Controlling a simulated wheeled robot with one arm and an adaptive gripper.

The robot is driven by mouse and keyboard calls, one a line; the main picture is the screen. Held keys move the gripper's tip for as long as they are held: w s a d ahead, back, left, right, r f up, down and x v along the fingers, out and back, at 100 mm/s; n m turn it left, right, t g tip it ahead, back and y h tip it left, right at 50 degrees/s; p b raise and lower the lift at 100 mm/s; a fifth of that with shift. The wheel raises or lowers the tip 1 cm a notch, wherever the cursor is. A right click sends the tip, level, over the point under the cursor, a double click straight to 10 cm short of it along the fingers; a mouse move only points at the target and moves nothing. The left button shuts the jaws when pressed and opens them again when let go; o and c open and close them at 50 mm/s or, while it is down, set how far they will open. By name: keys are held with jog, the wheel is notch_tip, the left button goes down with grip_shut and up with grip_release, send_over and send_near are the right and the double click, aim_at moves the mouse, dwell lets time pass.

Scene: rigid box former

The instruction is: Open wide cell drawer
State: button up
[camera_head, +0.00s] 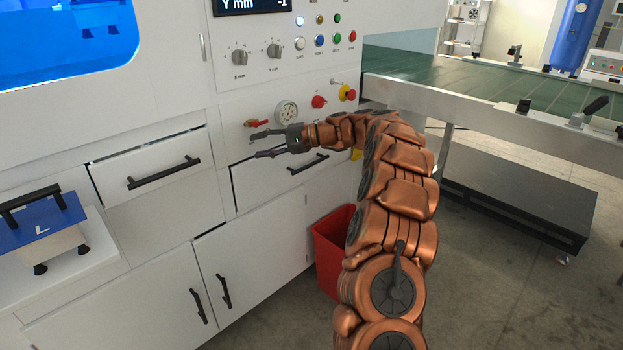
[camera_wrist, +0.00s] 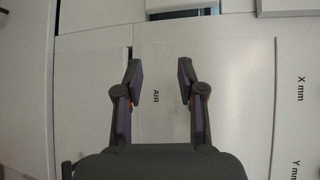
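Two white drawers show in the front of the machine in the head view. The left drawer (camera_head: 170,172) has a long black bar handle (camera_head: 163,172), with a dark gap along its top edge. The right drawer (camera_head: 262,185) has a black bar handle (camera_head: 308,164) and looks shut or nearly so. No label tells me which one is the wide cell drawer. My gripper (camera_head: 256,145) is open and empty, pointing left, above the right drawer's left part and apart from both handles. In the wrist view its two fingers (camera_wrist: 157,80) stand apart with a white panel behind.
Low cabinet doors (camera_head: 235,270) are below the drawers. A red bin (camera_head: 330,250) stands by my arm. A blue-topped box (camera_head: 42,222) sits on a shelf at left. A gauge (camera_head: 287,112) and knobs are above my gripper. A dark bar (camera_wrist: 182,13) crosses the wrist view's top.

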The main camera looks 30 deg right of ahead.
jog(key=w+d+f+m+t+b, duration=0.2)
jog(key=d+f+t+b, duration=0.15)
jog(key=d+f, duration=0.65)
jog(key=t+h+b, duration=0.2)
jog(key=b, duration=0.3)
send_near(299, 162)
jog(key=shift+m, duration=0.3)
jog(key=shift+b+x, duration=1.2)
jog(key=shift+x, duration=1.65)
jog(key=shift+f, duration=0.1)
grip_shut()
